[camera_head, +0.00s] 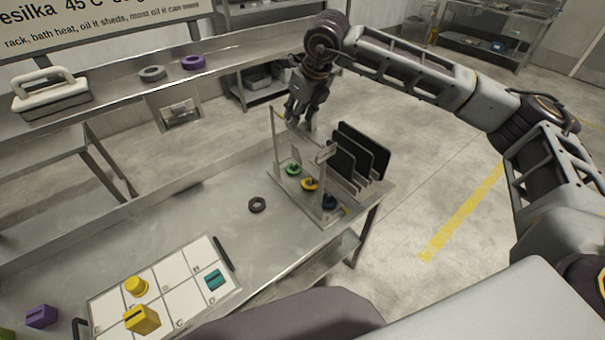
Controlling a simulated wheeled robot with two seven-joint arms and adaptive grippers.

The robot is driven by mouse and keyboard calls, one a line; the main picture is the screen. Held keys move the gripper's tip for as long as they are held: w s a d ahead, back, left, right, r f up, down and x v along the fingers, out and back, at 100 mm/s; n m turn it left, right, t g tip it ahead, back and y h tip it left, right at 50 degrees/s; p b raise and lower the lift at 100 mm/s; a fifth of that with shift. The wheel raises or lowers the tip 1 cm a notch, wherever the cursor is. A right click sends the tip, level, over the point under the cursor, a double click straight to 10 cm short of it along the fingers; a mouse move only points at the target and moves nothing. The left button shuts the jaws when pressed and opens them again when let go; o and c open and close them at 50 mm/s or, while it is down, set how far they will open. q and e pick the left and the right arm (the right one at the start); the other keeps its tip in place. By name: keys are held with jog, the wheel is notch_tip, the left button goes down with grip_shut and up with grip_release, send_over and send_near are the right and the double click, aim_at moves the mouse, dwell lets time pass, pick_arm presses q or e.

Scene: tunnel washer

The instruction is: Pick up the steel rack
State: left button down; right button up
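The steel rack (277,158) stands at the right end of the steel bench. It has thin upright posts and a flat base carrying a green ring (293,170), a yellow ring (310,184) and a dark blue ring (329,202). Several black panels (362,150) stand upright in slots on its right side. My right gripper (299,122) points down at the far side of the rack, near the top of its posts. Its fingers look apart, with nothing clearly held. Whether it touches the rack cannot be told. My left gripper is not in view.
A dark ring (257,205) lies on the bench left of the rack. A white grid board (190,299) with yellow and teal pieces lies nearer. A purple block (41,316) sits at lower left. A shelf behind holds a white-handled box (50,95), a grey ring (152,73) and a purple ring (193,62).

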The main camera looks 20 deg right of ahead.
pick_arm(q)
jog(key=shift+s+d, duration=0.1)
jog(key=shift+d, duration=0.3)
pick_arm(e)
jog(key=shift+f, duration=0.2)
jog(key=shift+a+f+p, duration=0.2)
jog(key=shift+f+p, duration=0.1)
jog(key=shift+f, duration=0.35)
jog(key=p+x, duration=0.1)
jog(key=x, duration=0.2)
jog(key=shift+s+a+f, duration=0.1)
jog(key=shift+f, duration=0.2)
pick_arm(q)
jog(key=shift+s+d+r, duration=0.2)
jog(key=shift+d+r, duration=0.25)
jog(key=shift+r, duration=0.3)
pick_arm(e)
grip_shut()
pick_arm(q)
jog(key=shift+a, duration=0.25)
